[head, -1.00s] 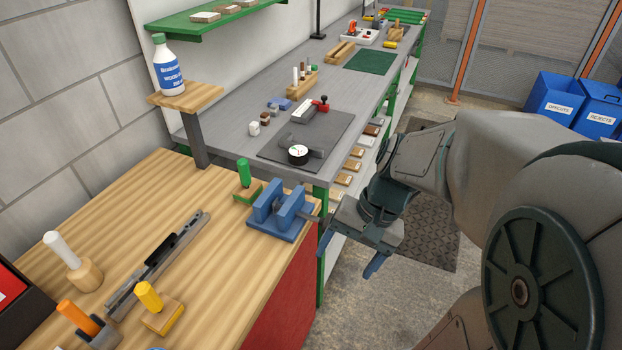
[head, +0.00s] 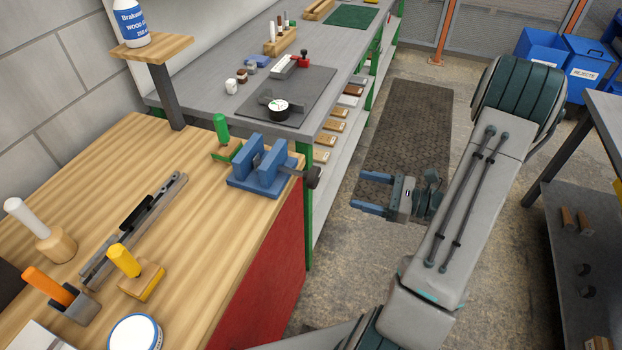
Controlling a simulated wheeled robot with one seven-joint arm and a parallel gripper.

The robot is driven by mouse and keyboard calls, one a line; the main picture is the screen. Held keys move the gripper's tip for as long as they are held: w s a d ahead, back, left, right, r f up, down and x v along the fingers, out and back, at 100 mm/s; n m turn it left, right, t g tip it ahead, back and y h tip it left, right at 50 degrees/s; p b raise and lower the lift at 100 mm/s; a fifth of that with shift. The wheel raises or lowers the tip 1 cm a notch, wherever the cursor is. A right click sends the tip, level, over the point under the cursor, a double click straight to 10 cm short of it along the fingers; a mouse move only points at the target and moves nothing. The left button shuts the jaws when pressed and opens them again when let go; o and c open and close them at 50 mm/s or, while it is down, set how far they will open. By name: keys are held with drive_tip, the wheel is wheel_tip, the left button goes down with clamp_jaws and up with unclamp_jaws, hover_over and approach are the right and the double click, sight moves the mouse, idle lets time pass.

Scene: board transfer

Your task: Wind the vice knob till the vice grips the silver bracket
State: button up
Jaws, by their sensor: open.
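The blue vice (head: 262,180) stands at the right edge of the wooden bench. Its dark knob (head: 314,176) sticks out on the right, past the bench edge. A narrow grey piece (head: 257,160) shows between the blue jaws; it may be the silver bracket, but it is too small and hidden to be sure. I cannot tell whether the jaws touch it. My gripper (head: 362,194) is open and empty, with its blue fingers pointing left toward the knob. It appears to the right of the knob and apart from it, with the floor mat behind it.
A green-handled tool (head: 221,130) stands close behind the vice. Yellow (head: 123,262), orange (head: 50,288) and white-handled (head: 27,216) tools and a grey rail (head: 133,230) occupy the wooden bench (head: 215,255). A grey bench (head: 205,95) stands beyond. A dark table (head: 580,180) is at right.

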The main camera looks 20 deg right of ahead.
sight(318, 177)
drive_tip(key=shift+m+t, duration=0.3)
drive_tip(key=p+x, duration=0.1)
drive_tip(key=x, duration=0.8)
drive_tip(key=p+x, duration=0.1)
drive_tip(key=x, duration=0.3)
drive_tip(key=shift+w+f+p, duration=0.3)
drive_tip(key=shift+w, duration=0.05)
drive_tip(key=c, duration=0.9)
drive_tip(key=shift+a, duration=0.25)
drive_tip(key=shift+c, duration=0.3)
drive_tip(key=shift+d, duration=0.15)
